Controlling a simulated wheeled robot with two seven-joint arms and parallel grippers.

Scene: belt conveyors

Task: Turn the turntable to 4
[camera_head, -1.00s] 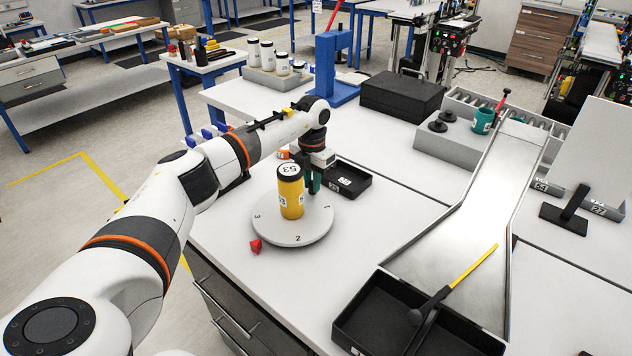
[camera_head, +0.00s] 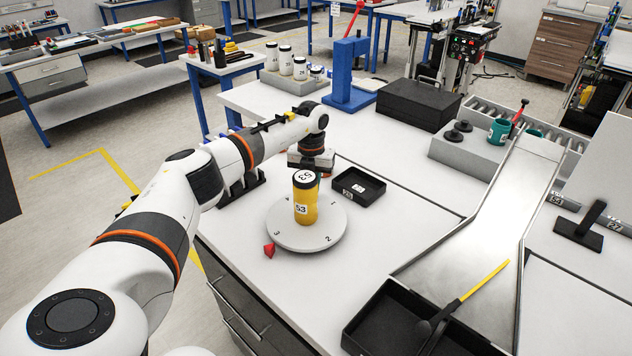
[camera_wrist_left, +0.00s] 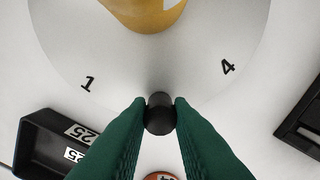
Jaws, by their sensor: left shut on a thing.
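The round light-grey turntable (camera_head: 285,236) sits on the white bench with numbers on its rim. In the head view, 3 (camera_head: 277,233) is at the front left and 2 (camera_head: 328,239) at the front right. A red pointer (camera_head: 269,250) lies at the front-left edge, nearest 3. A yellow jar (camera_head: 305,207) marked 53 stands upright on the turntable. My left gripper (camera_wrist_left: 160,108) is at the turntable's far edge, its green fingers shut on a black knob (camera_wrist_left: 160,119) between 1 (camera_wrist_left: 88,84) and 4 (camera_wrist_left: 227,67). The jar partly hides it in the head view.
A black tray (camera_head: 374,196) marked 25 is close to the turntable's right; it also shows in the wrist view (camera_wrist_left: 33,150). A metal chute (camera_head: 495,225) leads to a black bin (camera_head: 352,341) at the front right. The bench front of the turntable is clear.

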